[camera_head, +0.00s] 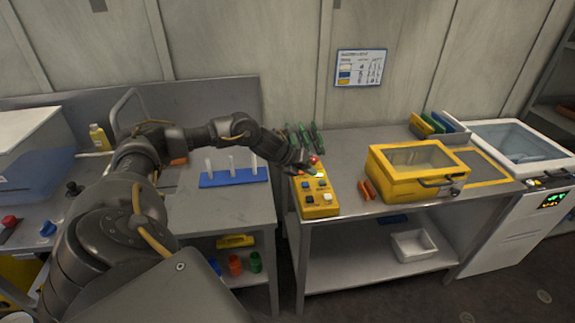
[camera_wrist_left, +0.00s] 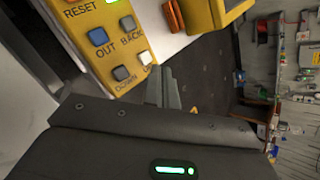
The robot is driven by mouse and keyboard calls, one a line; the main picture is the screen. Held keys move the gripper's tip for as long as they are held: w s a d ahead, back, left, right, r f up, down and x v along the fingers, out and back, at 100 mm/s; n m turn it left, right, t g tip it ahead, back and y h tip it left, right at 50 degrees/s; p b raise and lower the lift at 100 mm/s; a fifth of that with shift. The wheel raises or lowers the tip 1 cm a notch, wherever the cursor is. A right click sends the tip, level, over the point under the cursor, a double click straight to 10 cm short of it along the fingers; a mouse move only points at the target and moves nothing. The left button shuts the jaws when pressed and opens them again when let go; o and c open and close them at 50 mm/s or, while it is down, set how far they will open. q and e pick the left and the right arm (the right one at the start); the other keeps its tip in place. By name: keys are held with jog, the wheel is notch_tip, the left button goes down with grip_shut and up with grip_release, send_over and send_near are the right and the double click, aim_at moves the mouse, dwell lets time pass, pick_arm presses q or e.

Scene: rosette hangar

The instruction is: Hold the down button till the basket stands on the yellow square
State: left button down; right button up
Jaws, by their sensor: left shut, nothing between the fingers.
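The yellow control box (camera_head: 318,210) stands at the left end of the middle table. In the left wrist view its labels read RESET, OUT, BACK and DOWN, with one partly hidden. The dark down button (camera_wrist_left: 122,73) is clear of the fingers, and a white button (camera_wrist_left: 146,58) lies beside them. My left gripper (camera_head: 318,173) is shut and empty over the far part of the box; its fingers also show in the left wrist view (camera_wrist_left: 165,76). I cannot tell any contact. A yellow square outline (camera_head: 492,168) is on the tabletop. I cannot surely identify the basket. My right gripper is not in view.
A yellow windowed case (camera_head: 393,185) with a handle stands right of the box, with orange pieces (camera_head: 366,190) between. A white machine (camera_head: 520,215) is far right. A blue rack (camera_head: 232,181) stands left. A white bin (camera_head: 413,245) is on the lower shelf.

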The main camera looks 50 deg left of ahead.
aim_at(306, 199)
pick_arm(q)
jog(key=shift+s+a, duration=0.1)
jog(key=shift+s, duration=0.05)
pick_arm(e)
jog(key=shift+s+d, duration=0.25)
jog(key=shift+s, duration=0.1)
